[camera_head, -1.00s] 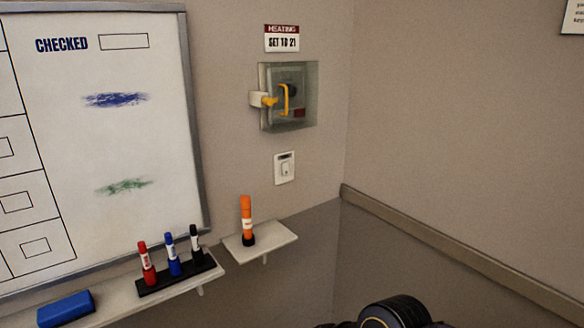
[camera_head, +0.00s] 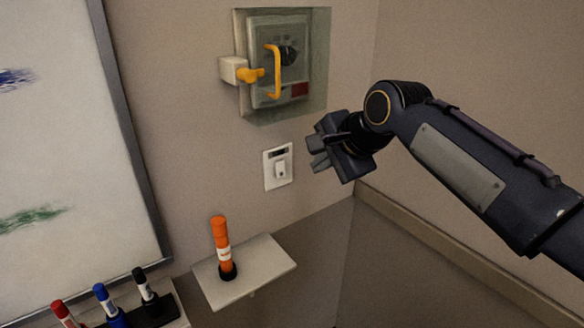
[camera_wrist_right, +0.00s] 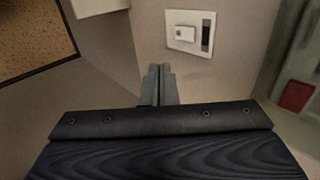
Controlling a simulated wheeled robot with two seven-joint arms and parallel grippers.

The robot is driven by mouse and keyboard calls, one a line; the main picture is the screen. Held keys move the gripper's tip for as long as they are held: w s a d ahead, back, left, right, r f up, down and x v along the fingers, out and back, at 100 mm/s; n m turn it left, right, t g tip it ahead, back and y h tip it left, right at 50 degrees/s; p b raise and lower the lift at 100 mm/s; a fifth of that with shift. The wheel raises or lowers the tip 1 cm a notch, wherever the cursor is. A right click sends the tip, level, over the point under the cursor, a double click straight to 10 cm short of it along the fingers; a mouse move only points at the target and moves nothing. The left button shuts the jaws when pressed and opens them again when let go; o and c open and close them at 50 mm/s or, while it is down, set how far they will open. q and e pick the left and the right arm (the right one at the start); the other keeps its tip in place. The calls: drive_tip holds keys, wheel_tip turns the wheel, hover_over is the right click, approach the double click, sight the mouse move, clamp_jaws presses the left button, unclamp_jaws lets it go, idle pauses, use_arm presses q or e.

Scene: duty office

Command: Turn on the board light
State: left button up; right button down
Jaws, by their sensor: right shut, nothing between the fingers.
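My left gripper is not in view.
An orange marker (camera_head: 221,243) stands on a small shelf (camera_head: 262,268) below. The whiteboard (camera_head: 75,130) is at left, with several pens (camera_head: 105,305) under it.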

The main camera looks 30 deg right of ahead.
drive_tip(key=shift+s, duration=0.1)
approach(282, 177)
wheel_tip(282, 177, down, 4)
drive_tip(key=shift+w+a+f+p, duration=0.1)
drive_tip(key=shift+w+f+p, duration=0.15)
drive_tip(key=shift+w, duration=0.75)
drive_tip(key=shift+w+a+f+p, duration=0.1)
drive_tip(key=shift+w+f+p, duration=0.15)
drive_tip(key=shift+w, duration=0.75)
drive_tip(key=shift+w+f+t+b, duration=0.1)
drive_tip(key=shift+f+t+b, duration=0.2)
drive_tip(key=shift+b, duration=0.45)
drive_tip(key=shift+r, duration=0.25)
drive_tip(key=shift+r+p, duration=0.15)
drive_tip(key=shift+p, duration=0.15)
